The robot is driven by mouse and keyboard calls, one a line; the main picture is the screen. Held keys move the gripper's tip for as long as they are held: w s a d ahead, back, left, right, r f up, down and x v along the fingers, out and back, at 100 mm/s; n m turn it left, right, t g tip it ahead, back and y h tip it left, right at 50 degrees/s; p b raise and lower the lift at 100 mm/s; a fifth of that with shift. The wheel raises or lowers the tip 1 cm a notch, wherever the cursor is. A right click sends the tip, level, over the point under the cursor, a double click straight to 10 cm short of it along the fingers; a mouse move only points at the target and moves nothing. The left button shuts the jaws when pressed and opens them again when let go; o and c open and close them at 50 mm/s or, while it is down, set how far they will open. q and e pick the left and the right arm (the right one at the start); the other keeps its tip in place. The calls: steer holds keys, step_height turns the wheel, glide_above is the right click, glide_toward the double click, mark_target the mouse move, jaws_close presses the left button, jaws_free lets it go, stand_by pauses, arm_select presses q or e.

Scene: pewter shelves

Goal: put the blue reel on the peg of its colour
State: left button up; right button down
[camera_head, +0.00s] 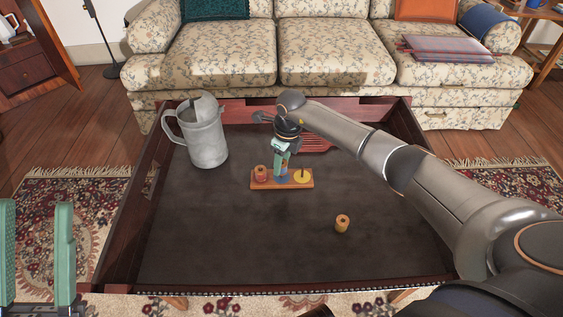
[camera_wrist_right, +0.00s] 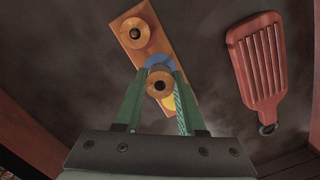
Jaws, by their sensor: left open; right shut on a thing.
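The wooden peg board (camera_head: 258,185) lies on the dark table top. A red reel (camera_head: 261,173) sits at its left end, and a yellow disc with a bare dark peg (camera_head: 302,176) is at its right end. My right gripper (camera_head: 283,168) points down over the middle, shut on the blue reel (camera_wrist_right: 158,86), whose wooden top shows between the fingers. A blue disc (camera_wrist_right: 160,61) shows just behind the reel in the wrist view. Whether the reel is around the middle peg or above it I cannot tell. My left gripper (camera_head: 37,210) is open and empty at the left edge.
A loose yellowish reel (camera_head: 342,223) stands on the table at the front right. A grey metal jug (camera_head: 204,136) stands at the back left. A red slatted board (camera_wrist_right: 262,62) lies behind the peg board. Raised wooden edges frame the table; its front left is clear.

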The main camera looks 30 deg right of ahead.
steer(key=shift+f+b, duration=0.35)
steer(key=shift+f, duration=0.25)
steer(key=shift+c, duration=2.1)
jaws_free()
steer(key=r+p, duration=0.1)
steer(key=r, duration=0.2)
steer(key=r+p, duration=0.2)
steer(key=r, duration=0.2)
steer(key=s+r+p, duration=0.1)
steer(key=r+p, duration=0.1)
steer(key=r, duration=0.2)
steer(key=shift+d+r, duration=0.2)
steer(key=shift+d, duration=0.2)
steer(key=shift+s+r, duration=0.15)
steer(key=shift+r, duration=0.4)
